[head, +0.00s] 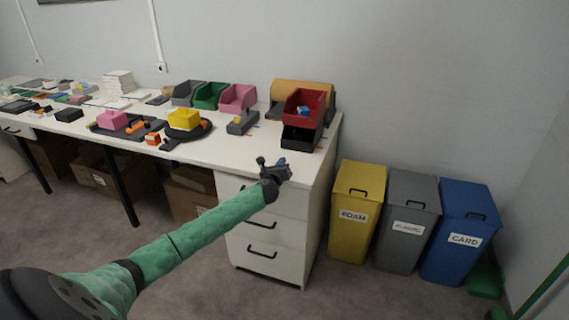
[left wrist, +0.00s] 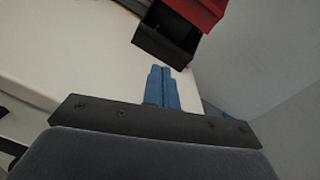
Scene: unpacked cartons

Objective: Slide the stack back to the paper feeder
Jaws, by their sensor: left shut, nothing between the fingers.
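The stack is a red bin (head: 303,104) on top of a black bin (head: 300,137), at the right end of the white table. A small blue and white item sits in the red bin. The tan paper roll in its grey holder, which looks like the paper feeder (head: 290,87), stands behind the stack against the wall and is partly hidden by it. My left gripper (head: 284,171) is shut and empty, just in front of the table's front edge and apart from the stack. In the left wrist view its blue fingers (left wrist: 161,86) point towards the black bin (left wrist: 165,38) and red bin (left wrist: 203,10).
Grey, green (head: 211,96) and pink (head: 238,98) bins stand left of the feeder. A dark grey block (head: 242,123) lies left of the stack. White drawers (head: 270,235) are below; yellow, grey and blue waste bins (head: 461,232) stand right. The tabletop before the stack is clear.

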